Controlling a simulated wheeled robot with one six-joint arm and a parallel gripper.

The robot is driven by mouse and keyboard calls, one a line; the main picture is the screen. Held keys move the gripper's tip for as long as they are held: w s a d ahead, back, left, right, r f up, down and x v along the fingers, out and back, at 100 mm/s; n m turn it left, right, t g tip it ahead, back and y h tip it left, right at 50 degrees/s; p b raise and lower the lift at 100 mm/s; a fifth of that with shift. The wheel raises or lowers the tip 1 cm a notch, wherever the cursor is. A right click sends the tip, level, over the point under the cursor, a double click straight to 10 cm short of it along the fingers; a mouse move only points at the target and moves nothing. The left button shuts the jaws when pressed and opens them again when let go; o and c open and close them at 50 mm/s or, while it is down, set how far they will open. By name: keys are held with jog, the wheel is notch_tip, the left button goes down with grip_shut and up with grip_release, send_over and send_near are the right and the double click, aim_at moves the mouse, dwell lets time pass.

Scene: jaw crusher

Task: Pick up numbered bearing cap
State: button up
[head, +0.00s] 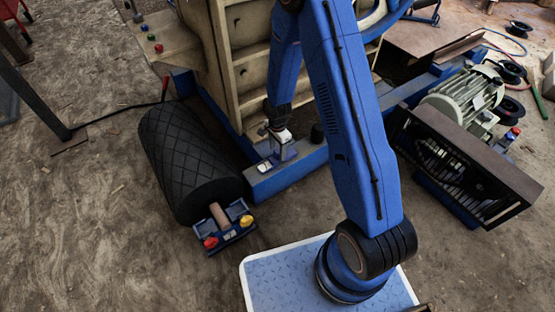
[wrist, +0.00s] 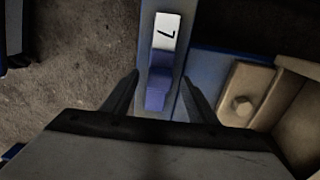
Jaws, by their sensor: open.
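The numbered bearing cap is a small blue-violet block (wrist: 157,92) with a white face (wrist: 164,31) in the wrist view. The white face bears one dark, sideways mark that looks like a 7. It sits on a blue beam (wrist: 147,22). My gripper (wrist: 159,77) is open, with one dark finger to each side of the block and a visible gap at each side. In the head view my gripper (head: 282,145) is low over the blue beam, beside the crusher. A small pale piece (head: 263,167) shows on the beam there, but its number is not readable.
A tan ribbed crusher body (head: 250,60) stands right behind the beam. A green-grey motor (head: 462,103) stands at right. A tan bolted part (wrist: 243,95) is close right of my gripper.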

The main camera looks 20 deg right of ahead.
jog(key=shift+f, duration=1.1)
jog(key=shift+c, duration=0.3)
grip_shut()
jog(key=shift+r, duration=0.1)
